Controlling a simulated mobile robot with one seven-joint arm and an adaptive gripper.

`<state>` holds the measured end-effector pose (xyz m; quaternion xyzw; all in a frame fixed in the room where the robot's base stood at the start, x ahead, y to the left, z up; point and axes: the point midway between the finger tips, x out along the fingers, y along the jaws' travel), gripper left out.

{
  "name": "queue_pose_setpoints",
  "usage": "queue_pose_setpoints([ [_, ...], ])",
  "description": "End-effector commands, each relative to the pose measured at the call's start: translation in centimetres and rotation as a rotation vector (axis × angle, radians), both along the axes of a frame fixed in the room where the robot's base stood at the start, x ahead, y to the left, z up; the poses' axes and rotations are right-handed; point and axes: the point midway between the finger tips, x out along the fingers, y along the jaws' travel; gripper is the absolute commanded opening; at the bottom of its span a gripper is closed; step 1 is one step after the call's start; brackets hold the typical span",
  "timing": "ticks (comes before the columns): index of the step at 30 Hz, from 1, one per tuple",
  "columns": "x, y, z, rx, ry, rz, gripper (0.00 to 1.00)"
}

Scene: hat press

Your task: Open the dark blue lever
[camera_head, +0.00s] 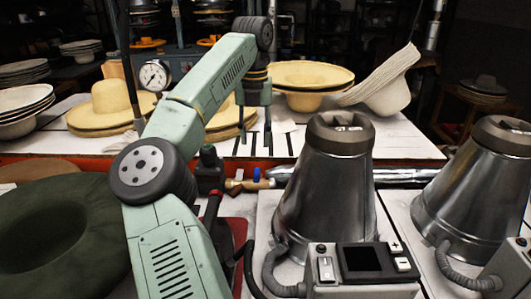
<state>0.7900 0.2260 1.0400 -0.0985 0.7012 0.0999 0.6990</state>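The dark blue lever (256,174) is a small piece on a brass valve on the pipe, just left of the front metal cone. My gripper (255,132) hangs downward above the lever in the picture. Its two thin dark fingers are apart with nothing visible between them. The fingertips do not touch the lever; how far in front of or behind it they are is hard to tell.
Two metal cones (325,190) (474,185) stand at right, with a control box (361,262) in front. A red-handled lever (213,207) is near my arm. A pressure gauge (154,76) stands behind it. Straw hats (120,100) lie on the white table (405,145); a dark green hat (60,240) is at left.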

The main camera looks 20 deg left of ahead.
Motion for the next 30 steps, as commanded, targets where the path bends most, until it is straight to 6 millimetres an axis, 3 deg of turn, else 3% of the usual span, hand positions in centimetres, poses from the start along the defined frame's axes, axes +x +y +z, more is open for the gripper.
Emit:
queue_pose_setpoints([
  [7, 0.0, 0.0, -1.4, -0.002, 0.002, -0.001, 0.35],
  [21, 0.0, -0.1, -9.4, -0.002, 0.001, -0.002, 0.35],
  [30, 0.0, 0.0, -10.9, -0.002, -0.002, -0.002, 0.35],
])
